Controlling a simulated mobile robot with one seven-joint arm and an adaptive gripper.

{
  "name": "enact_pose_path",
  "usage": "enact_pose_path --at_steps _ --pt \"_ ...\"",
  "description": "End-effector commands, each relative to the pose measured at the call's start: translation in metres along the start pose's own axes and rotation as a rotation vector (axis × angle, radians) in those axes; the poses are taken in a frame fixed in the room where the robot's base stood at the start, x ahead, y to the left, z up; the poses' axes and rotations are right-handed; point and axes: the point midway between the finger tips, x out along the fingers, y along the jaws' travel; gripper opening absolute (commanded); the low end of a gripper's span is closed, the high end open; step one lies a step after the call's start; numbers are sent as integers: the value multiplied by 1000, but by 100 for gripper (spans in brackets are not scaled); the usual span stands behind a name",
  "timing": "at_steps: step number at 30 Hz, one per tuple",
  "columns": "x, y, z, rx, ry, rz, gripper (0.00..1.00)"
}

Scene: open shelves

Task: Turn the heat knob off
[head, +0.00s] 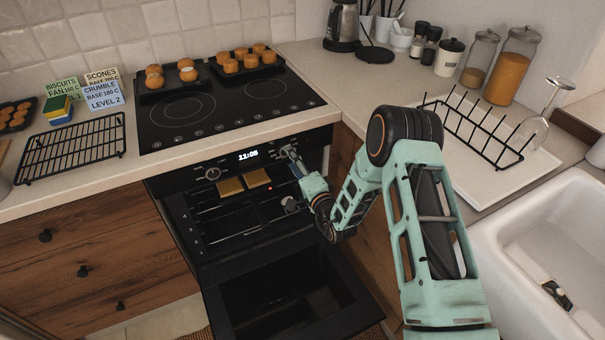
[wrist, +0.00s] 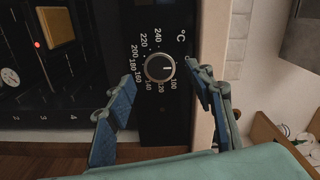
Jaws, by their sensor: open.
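The heat knob (wrist: 159,68) is a round dark dial with a silver rim and a pale pointer line. In the wrist view it sits on the black panel among temperature numbers and a °C mark. My gripper (wrist: 162,78) is open, with one blue-padded finger on each side of the knob; I cannot tell if either finger touches it. In the head view my gripper (head: 294,158) is at the right end of the oven's control panel (head: 238,162) and partly hides the knob. A red light (wrist: 37,44) glows left of the knob in the wrist view.
The oven door (head: 285,290) hangs open below my gripper, with golden slabs (head: 257,178) inside. A second knob (head: 213,174) is left of the clock display. Buns on dark trays (head: 185,84) stand on the hob above. The counter edge (head: 335,110) is close by.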

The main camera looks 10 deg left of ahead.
Motion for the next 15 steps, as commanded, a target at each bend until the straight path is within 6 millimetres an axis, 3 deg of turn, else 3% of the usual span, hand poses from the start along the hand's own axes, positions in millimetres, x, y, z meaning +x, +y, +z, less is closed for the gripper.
enact_pose_path --at_steps 9,15 --pt "-61 0 -1 1 1 2 49" --pt "-80 0 0 0 0 2 49"
